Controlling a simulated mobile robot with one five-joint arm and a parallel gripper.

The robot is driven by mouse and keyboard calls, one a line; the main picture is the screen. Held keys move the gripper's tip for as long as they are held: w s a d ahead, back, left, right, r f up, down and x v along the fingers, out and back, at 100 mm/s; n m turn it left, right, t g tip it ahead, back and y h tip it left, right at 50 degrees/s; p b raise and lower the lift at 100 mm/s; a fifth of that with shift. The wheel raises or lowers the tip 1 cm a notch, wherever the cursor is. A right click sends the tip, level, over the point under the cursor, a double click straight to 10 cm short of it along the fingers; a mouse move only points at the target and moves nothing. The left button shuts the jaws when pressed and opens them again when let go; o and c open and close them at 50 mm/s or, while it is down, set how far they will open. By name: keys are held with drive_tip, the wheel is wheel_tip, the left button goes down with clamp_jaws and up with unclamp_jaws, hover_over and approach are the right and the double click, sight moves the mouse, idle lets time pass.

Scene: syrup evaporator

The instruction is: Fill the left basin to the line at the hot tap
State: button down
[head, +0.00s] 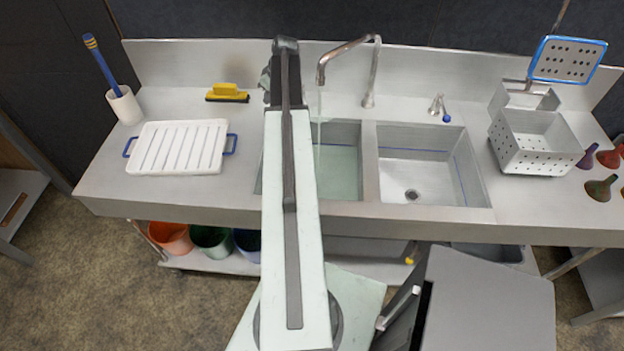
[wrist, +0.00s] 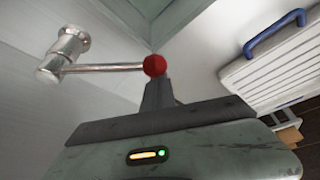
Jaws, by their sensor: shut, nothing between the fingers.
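The hot tap (wrist: 70,45) shows in the wrist view as a chrome valve with a lever ending in a red ball (wrist: 154,66). My gripper (wrist: 157,84) is shut and empty, its tips right at the red ball; I cannot tell whether they touch. In the head view my arm hides the hot tap. The spout (head: 348,47) points over the left basin (head: 349,127), and a thin stream of water (head: 319,118) runs from it. Greenish water (head: 338,172) stands in that basin. My arm covers the basin's left part, and the level against its line is hard to read.
The right basin (head: 411,170) is empty, with a blue line on its wall. A blue-knobbed tap (head: 440,108) stands behind it. A white rack (head: 179,147), a yellow brush (head: 227,92) and a cup (head: 124,105) stand left; a perforated basket (head: 535,142) stands right.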

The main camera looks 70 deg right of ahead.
drive_tip(key=shift+s+a, duration=0.3)
drive_tip(key=shift+s, duration=0.15)
drive_tip(key=s, duration=0.1)
drive_tip(key=s+a, duration=0.1)
drive_tip(key=shift+s+a, duration=0.2)
drive_tip(key=shift+s, duration=0.25)
drive_tip(key=s, duration=0.3)
drive_tip(key=shift+a, duration=0.35)
